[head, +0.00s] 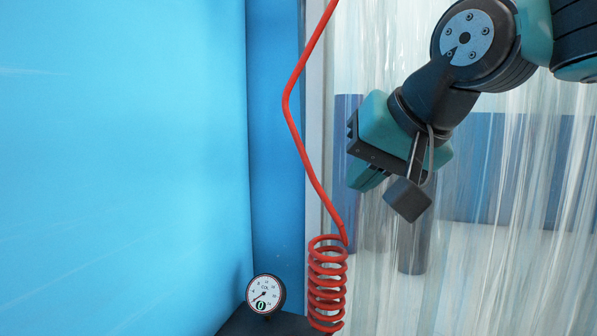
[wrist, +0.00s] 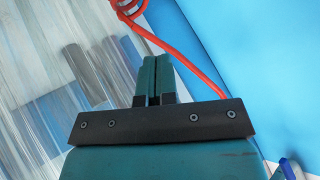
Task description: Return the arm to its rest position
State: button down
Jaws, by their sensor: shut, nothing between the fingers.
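My gripper (head: 357,180) hangs at the upper right of the head view, at the end of my teal and black arm, tilted down to the left. In the wrist view my gripper (wrist: 155,62) shows its two teal fingers pressed together. It is shut with nothing between the fingers. It appears in front of the clear strip curtain and touches nothing that I can see.
A red coiled hose (head: 327,285) hangs left of my gripper; it also shows in the wrist view (wrist: 185,62). A round gauge (head: 265,294) stands on a dark surface at the bottom. A blue wall (head: 120,160) fills the left. A clear strip curtain (head: 490,240) hangs at right.

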jog(key=s+d+f+n+g, duration=0.3)
jog(key=s+f, duration=0.5)
jog(key=f, duration=0.1)
jog(key=s+d+f+n+g, duration=0.4)
jog(key=s+f, duration=0.3)
jog(key=f, duration=0.2)
notch_tip(320, 180, up, 27)
jog(key=s+p, duration=0.1)
jog(key=p, duration=2.7)
jog(key=shift+s+h, duration=0.3)
jog(key=shift+h, duration=0.1)
